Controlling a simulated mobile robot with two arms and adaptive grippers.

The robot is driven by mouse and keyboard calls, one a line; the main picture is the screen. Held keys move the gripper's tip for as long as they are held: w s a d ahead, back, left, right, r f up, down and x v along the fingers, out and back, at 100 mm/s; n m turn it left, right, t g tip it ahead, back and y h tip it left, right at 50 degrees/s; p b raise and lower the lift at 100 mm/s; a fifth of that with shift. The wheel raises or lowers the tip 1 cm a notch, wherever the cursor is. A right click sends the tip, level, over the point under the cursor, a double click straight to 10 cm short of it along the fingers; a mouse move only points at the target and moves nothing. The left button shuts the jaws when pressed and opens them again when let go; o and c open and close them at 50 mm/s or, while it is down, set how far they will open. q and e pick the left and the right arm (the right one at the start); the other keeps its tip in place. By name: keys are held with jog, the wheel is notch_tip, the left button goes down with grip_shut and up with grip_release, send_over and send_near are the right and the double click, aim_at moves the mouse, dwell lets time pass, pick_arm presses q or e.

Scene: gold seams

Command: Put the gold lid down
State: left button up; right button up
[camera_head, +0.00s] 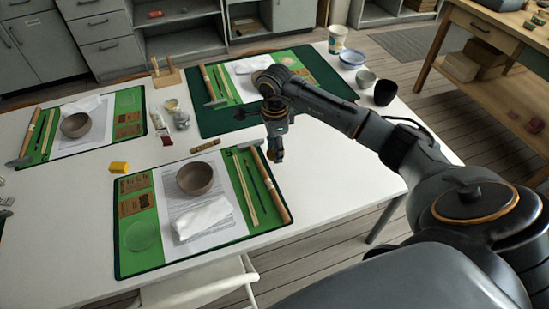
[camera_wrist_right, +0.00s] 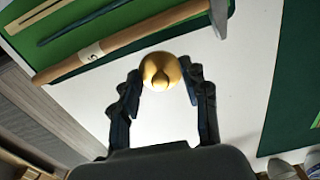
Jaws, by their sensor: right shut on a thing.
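A small round gold lid with a knob (camera_wrist_right: 161,72) sits between the fingertips of my right gripper (camera_wrist_right: 162,78) in the right wrist view. The gripper is shut on it, with white tabletop behind. In the head view my right gripper (camera_head: 275,152) points down over the near right part of the table, near the head of a wooden-handled hammer. The lid is too small there to make out clearly. My left gripper is not in view.
The white table (camera_head: 75,215) holds green mats with bowls, papers and tools. The hammer (camera_wrist_right: 140,35) lies close by on the near mat (camera_head: 140,262).

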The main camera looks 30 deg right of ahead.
notch_tip(320, 180, down, 3)
jog(key=shift+a+f+b, duration=0.1)
jog(key=shift+f+b, duration=0.05)
jog(key=shift+b, duration=0.55)
jog(key=shift+w, duration=0.1)
jog(key=shift+f, duration=0.2)
jog(key=o, duration=0.8)
jog(key=shift+c, duration=0.2)
jog(key=shift+r, duration=0.1)
